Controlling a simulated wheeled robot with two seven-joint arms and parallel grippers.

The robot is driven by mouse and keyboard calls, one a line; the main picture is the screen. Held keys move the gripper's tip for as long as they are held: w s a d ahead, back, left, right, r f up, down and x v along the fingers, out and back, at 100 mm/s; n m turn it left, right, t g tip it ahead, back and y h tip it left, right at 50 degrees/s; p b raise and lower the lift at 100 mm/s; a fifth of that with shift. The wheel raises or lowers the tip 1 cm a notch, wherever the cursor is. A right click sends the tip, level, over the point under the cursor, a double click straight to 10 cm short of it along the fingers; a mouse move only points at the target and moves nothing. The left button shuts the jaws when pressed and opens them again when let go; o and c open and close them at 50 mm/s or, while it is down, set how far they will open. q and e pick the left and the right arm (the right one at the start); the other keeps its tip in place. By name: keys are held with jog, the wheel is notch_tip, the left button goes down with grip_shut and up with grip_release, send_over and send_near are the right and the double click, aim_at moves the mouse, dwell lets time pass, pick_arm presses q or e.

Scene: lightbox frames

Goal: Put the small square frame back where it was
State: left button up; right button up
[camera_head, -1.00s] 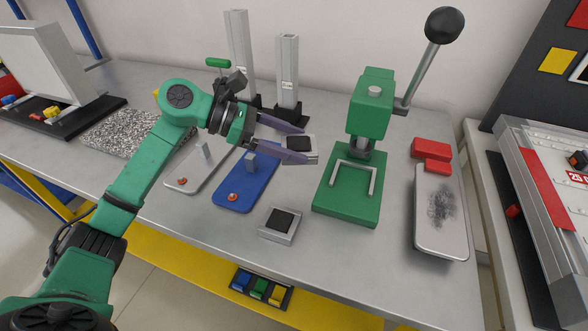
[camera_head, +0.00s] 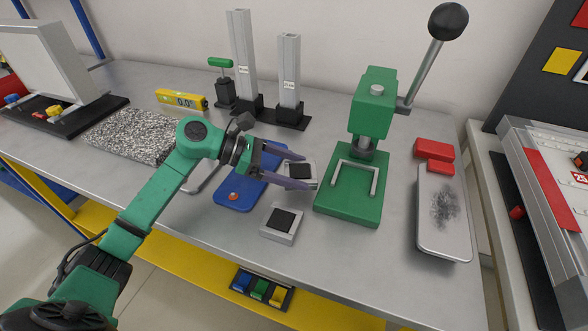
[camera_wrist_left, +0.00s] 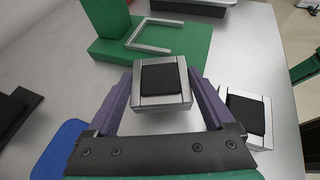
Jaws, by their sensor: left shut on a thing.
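My left gripper (camera_head: 305,171) is shut on a small square frame (camera_head: 302,170), silver with a black face. In the left wrist view the held frame (camera_wrist_left: 161,84) sits between the purple fingers, black face up and about level. A second, similar small square frame (camera_head: 281,223) lies on the table just in front of the gripper. It also shows at the right in the left wrist view (camera_wrist_left: 248,114). The green press (camera_head: 347,205) stands right of the held frame. How high the held frame is above the table is hard to tell. My right gripper is out of view.
A blue plate (camera_head: 236,195) lies left of the gripper, partly hidden by my arm. Two grey posts (camera_head: 290,78) and a yellow level (camera_head: 182,99) stand behind. A red block (camera_head: 433,150) and a silver tray (camera_head: 440,245) lie at the right. The table front is clear.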

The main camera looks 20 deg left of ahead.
pick_arm(q)
jog(key=shift+f, duration=0.2)
jog(key=o, duration=1.4)
jog(key=shift+r, duration=0.25)
jog(key=shift+r+p, duration=0.45)
jog(key=shift+p, duration=0.2)
jog(key=b+v, duration=0.2)
jog(key=v, duration=1)
jog(key=shift+b, duration=0.4)
